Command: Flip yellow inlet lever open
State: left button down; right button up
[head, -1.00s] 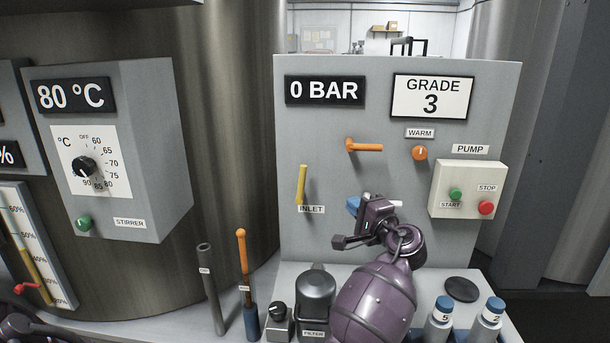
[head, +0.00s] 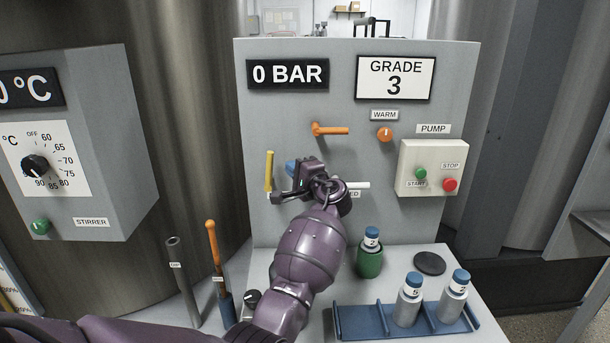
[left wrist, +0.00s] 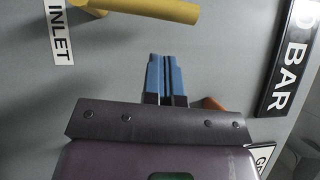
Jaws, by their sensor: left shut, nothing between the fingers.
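The yellow inlet lever (head: 269,172) stands upright on the grey panel, left of the orange lever. It also shows at the top of the left wrist view (left wrist: 150,9), beside the INLET label (left wrist: 62,32). My left gripper (head: 291,168) is shut and empty, just right of the yellow lever in the head view. Its blue fingertips (left wrist: 166,62) point toward the lever in the left wrist view, with a gap between them and the lever. The INLET label is mostly hidden behind my gripper in the head view. My right gripper is not in view.
An orange lever (head: 331,130) and a WARM knob (head: 385,134) sit above and right of my gripper. A white lever (head: 357,185) is close to its right. The pump box (head: 431,168) is further right. Bottles stand in a blue rack (head: 384,322) below.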

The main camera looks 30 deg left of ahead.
aim_at(272, 162)
pick_arm(q)
jog(key=a, duration=0.1)
jog(key=s+a, duration=0.1)
jog(key=a, duration=0.1)
jog(key=shift+s+r, duration=0.15)
jog(key=shift+r, duration=0.05)
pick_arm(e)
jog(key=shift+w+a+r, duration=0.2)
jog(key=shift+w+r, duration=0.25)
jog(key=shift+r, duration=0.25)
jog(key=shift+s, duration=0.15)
pick_arm(q)
jog(key=shift+s+a+r+n+h+p, duration=0.3)
jog(key=shift+s+a+r+n+p, duration=0.1)
jog(key=shift+a+n+p, duration=0.3)
jog(key=shift+f+g, duration=0.1)
jog(key=shift+g, duration=0.3)
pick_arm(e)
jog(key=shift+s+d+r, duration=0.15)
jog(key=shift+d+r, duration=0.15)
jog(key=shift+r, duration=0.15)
